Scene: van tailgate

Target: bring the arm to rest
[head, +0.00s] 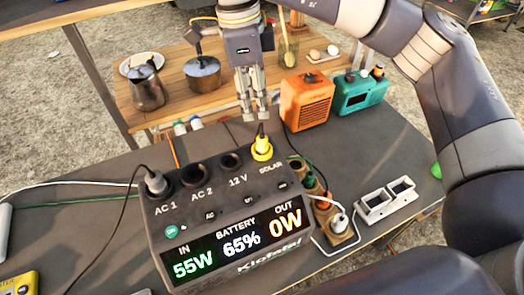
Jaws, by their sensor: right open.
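My right gripper (252,106) hangs fingers-down above the back of the power station (205,225). It is open, with nothing between its fingers, and its arm comes in from the right. A yellow plug (262,149) sits at the SOLAR socket just below and to the right of the fingertips, apart from them. A grey plug (156,183) is in the AC 1 socket. The AC 2 and 12 V sockets are empty. The display reads IN 55W, BATTERY 65%, OUT 0W. My left gripper is not in view.
A wooden shelf (160,113) behind holds a kettle (147,88) and a pot (203,74). An orange box (306,101) and a teal radio (360,92) stand at the back right. A power strip (335,222) with plugs and a white double frame (386,199) lie right of the station. Cables cross the table.

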